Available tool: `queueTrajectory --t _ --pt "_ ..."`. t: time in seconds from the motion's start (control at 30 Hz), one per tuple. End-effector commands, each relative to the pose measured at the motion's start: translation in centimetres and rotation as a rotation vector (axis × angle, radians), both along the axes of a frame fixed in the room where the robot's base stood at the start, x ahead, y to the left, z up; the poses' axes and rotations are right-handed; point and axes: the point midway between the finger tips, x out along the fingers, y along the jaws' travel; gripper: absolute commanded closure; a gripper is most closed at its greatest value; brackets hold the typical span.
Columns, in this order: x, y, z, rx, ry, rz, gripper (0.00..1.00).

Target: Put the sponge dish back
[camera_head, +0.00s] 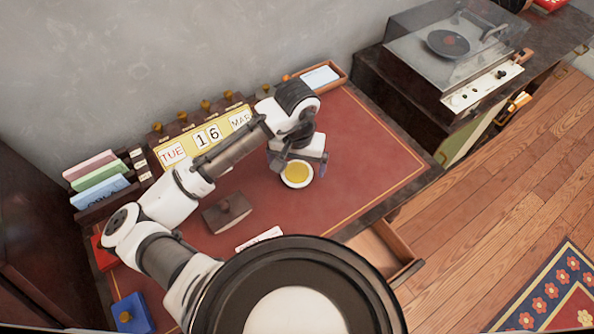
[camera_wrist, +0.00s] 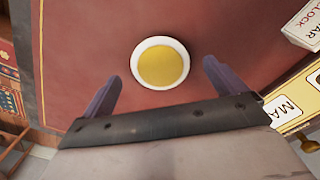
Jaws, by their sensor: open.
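The sponge dish (camera_head: 297,174) is a small round white dish with a yellow sponge in it. It sits on the red desk top (camera_head: 365,150), right of the desk's middle. It also shows in the wrist view (camera_wrist: 160,63), just beyond and between my fingertips. My gripper (camera_head: 294,161) is over the dish's far side in the head view. In the wrist view my gripper (camera_wrist: 158,78) is open, with one purple finger on each side and nothing held between them.
A perpetual calendar (camera_head: 208,136) stands at the back. A wooden tray (camera_head: 338,74) lies at the back right. A dark rocker blotter (camera_head: 227,212) and a white card (camera_head: 259,238) lie left and front. A drawer (camera_head: 385,250) hangs open at the front. Right of the dish is clear.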

Motion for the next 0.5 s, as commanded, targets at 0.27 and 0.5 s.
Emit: queueTrajectory --t 0.27,0.5 --pt "0.1 0.0 -2.5 0.000 -0.001 0.000 0.04" --pt "0.1 0.0 -2.5 0.000 -0.001 0.000 0.12"
